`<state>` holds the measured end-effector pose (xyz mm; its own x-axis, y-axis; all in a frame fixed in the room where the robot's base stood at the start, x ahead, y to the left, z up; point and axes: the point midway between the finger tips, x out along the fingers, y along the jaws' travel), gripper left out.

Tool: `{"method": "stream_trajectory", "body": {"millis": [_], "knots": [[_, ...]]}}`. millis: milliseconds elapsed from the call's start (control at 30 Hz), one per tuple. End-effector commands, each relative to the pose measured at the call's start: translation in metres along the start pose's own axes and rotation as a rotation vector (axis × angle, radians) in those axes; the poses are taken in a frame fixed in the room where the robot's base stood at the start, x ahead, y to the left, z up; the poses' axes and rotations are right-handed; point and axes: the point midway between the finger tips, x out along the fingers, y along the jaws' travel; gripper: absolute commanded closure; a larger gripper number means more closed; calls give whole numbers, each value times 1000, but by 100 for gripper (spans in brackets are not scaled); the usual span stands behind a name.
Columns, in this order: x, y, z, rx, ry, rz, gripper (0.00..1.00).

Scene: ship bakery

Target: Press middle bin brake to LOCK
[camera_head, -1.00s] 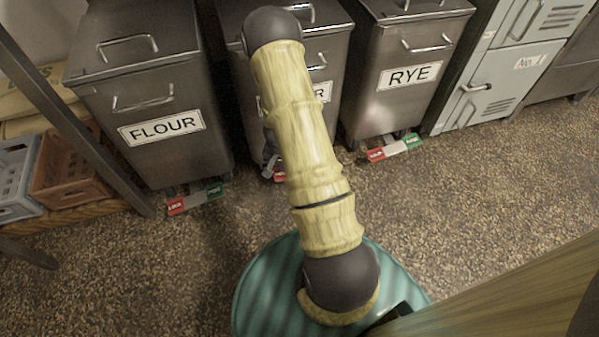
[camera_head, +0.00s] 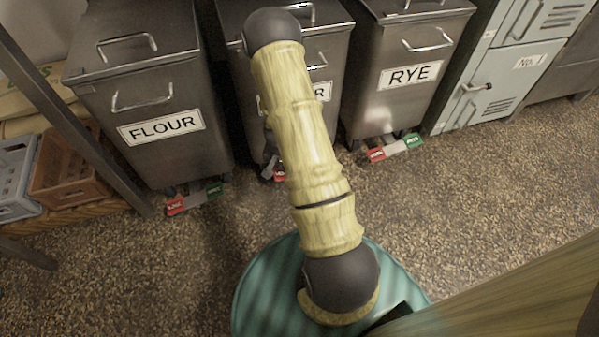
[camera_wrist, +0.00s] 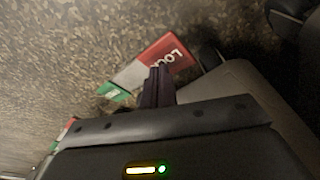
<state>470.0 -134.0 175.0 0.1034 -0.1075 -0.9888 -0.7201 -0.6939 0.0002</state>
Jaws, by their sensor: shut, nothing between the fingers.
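The middle bin (camera_head: 328,82) is a grey metal bin between the flour and rye bins, largely hidden behind my arm. Its brake pedal shows as a small red end (camera_head: 280,174) low at its foot. In the wrist view the brake's red LOCK end (camera_wrist: 168,55), grey middle (camera_wrist: 133,74) and green end (camera_wrist: 114,92) are visible. My gripper (camera_wrist: 158,72) is shut and empty, its fingertips overlapping the inner edge of the red end in that view. I cannot tell whether they touch it. In the head view my gripper is mostly hidden behind my arm.
The flour bin (camera_head: 150,110) stands left with its own red and green brake (camera_head: 195,198). The rye bin (camera_head: 400,80) stands right with a similar brake (camera_head: 395,147). A grey locker (camera_head: 490,85) is farther right. Crates (camera_head: 62,170) sit on a rack at left. The speckled floor in front is open.

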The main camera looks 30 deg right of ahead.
Motion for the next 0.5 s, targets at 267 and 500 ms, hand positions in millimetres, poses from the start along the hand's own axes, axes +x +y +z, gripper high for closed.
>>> {"method": "stream_trajectory", "body": {"millis": [267, 500], "knots": [[4, 0, 0, 0, 0, 0, 100], [7, 0, 1, 0, 0, 0, 100]]}}
